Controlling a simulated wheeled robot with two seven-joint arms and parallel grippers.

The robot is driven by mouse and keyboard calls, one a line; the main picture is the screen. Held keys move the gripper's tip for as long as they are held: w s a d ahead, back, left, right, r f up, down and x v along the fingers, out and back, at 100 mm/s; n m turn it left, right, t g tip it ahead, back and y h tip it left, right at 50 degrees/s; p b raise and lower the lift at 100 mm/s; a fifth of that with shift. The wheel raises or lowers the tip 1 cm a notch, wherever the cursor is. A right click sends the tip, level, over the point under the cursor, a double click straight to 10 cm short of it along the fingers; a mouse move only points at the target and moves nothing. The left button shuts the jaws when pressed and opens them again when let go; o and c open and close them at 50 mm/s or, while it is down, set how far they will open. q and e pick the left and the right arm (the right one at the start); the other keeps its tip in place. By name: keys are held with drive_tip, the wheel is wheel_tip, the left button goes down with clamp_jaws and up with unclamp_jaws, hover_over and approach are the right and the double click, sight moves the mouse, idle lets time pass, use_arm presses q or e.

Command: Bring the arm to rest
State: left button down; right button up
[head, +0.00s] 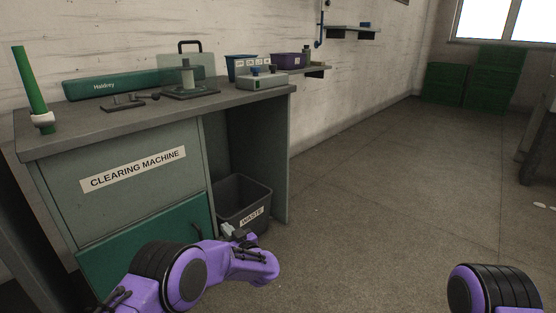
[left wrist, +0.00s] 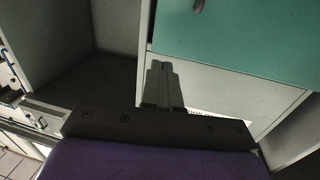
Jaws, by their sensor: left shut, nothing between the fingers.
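My left arm, purple and black, comes in at the bottom of the head view and is bent in front of the bench. Its gripper (head: 236,233) is small and partly hidden by the wrist, in front of the waste bin as seen from the head. In the left wrist view the two dark fingers (left wrist: 162,86) stand close together, shut, with nothing held. A teal drawer front and a grey panel show beyond them. Part of my right arm shows at the bottom right of the head view, but its gripper is out of frame.
Green crates (head: 470,80) are at the back. The middle floor is clear.

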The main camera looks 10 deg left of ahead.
use_arm(q)
drive_tip(key=s+a+f+m+g+h, duration=0.1)
drive_tip(key=s+a+f+m+h, duration=0.15)
drive_tip(key=s+f, duration=0.8)
drive_tip(key=s+a+f+m+g+h, duration=0.15)
drive_tip(key=s+f+h, duration=0.25)
drive_tip(key=s+f, duration=0.65)
drive_tip(key=s+a+n+g+h, duration=0.25)
drive_tip(key=s+g, duration=0.45)
drive_tip(key=s, duration=2)
wheel_tip(320, 180, up, 34)
drive_tip(key=p, duration=3.4)
drive_tip(key=shift+s+f, duration=0.2)
drive_tip(key=shift+s, duration=0.25)
